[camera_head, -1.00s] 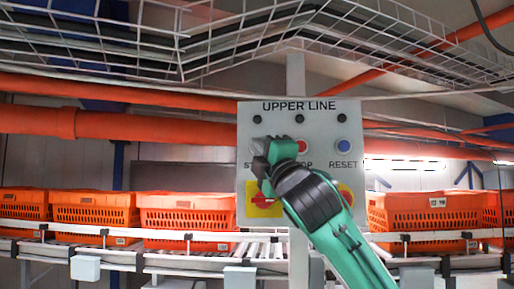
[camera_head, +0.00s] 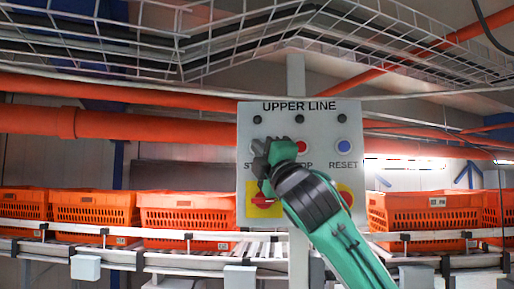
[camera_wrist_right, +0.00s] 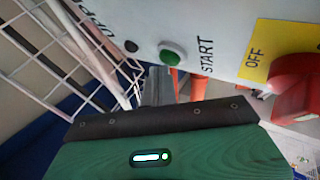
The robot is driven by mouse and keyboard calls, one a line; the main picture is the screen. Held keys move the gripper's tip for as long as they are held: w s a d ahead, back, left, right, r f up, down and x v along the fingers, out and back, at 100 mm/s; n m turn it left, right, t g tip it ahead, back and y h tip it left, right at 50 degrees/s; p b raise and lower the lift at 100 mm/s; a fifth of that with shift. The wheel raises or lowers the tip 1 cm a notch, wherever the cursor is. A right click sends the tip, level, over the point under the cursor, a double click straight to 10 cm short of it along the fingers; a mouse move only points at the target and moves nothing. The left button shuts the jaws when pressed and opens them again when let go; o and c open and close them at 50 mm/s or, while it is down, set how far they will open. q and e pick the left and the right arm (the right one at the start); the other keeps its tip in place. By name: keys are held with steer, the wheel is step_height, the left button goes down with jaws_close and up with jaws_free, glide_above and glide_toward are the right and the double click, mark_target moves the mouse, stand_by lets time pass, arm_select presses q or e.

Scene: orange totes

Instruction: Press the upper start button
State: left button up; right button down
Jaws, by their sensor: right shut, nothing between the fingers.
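The control panel (camera_head: 318,120) labelled UPPER LINE stands in the middle of the head view. My right gripper (camera_head: 262,150) is in front of its left part, shut and empty, and hides most of the START label and button there. The right wrist view shows the green start button (camera_wrist_right: 172,54) beside the word START, with the shut fingers (camera_wrist_right: 160,80) close to it. I cannot tell whether they touch it. A red stop button (camera_head: 302,146) is partly covered by the gripper, and a blue reset button (camera_head: 343,146) is on the right. My left gripper is not in view.
A red rotary switch on a yellow OFF plate (camera_wrist_right: 258,50) sits below START. Orange totes (camera_head: 188,215) stand on the conveyor (camera_head: 190,262) behind. A wire mesh tray (camera_head: 220,40) and orange pipes (camera_head: 150,128) run above.

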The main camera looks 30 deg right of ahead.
steer(key=shift+w+d, duration=0.2)
steer(key=shift+w, duration=0.1)
stand_by(0.4)
steer(key=shift+s, duration=0.1)
steer(key=shift+s+a, duration=0.45)
steer(key=shift+s, duration=0.15)
steer(key=shift+s, duration=0.1)
steer(key=s+a, duration=0.1)
steer(key=s, duration=0.1)
steer(key=s+a, duration=0.1)
steer(key=s, duration=0.1)
steer(key=shift+a, duration=0.4)
stand_by(0.7)
